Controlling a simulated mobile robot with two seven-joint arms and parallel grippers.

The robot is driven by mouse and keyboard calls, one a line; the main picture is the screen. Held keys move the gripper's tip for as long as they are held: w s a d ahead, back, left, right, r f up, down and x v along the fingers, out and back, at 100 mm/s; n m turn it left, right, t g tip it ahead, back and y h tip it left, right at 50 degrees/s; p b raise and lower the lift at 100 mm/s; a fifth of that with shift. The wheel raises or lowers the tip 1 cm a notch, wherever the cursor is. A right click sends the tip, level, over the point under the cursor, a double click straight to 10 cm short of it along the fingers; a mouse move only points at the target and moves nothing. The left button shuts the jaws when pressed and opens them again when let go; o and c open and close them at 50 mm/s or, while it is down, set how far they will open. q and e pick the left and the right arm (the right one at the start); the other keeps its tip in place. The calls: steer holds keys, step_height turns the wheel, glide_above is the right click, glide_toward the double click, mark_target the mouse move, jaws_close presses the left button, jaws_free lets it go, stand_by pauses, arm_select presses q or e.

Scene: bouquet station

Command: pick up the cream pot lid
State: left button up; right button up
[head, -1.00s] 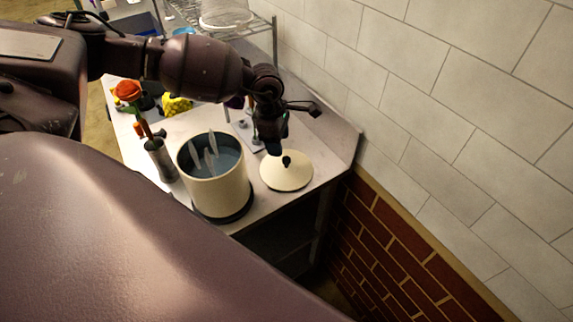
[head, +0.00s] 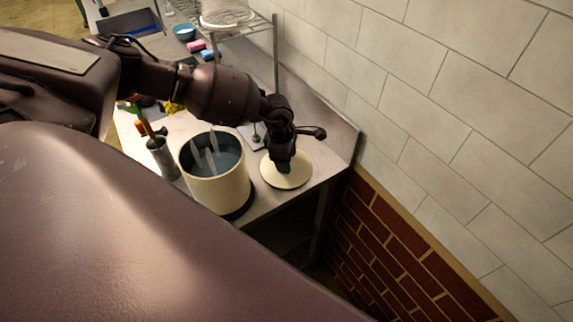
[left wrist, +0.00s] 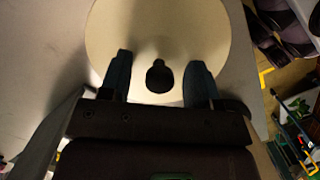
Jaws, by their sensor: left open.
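The cream pot lid (head: 303,178) lies flat on the counter to the right of the cream pot (head: 219,189). The pot is open on top, and its inside looks grey-blue with pale streaks. My left gripper (head: 284,170) points down over the lid and hides its middle in the head view. In the left wrist view, the lid (left wrist: 200,30) fills the upper middle, and its dark knob (left wrist: 159,77) sits between the two fingers of my left gripper (left wrist: 160,78). The fingers are open, with a gap on each side of the knob. My right gripper is not in view.
A grey vase (head: 163,158) with a flower stands left of the pot. A wire rack (head: 240,28) is at the back. The tiled wall (head: 450,110) rises close to the right of the counter. The counter's front edge is near the pot and lid.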

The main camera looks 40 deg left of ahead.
arm_select(q)
steer(key=shift+c, duration=0.5)
jaws_close()
steer(key=shift+r, duration=0.1)
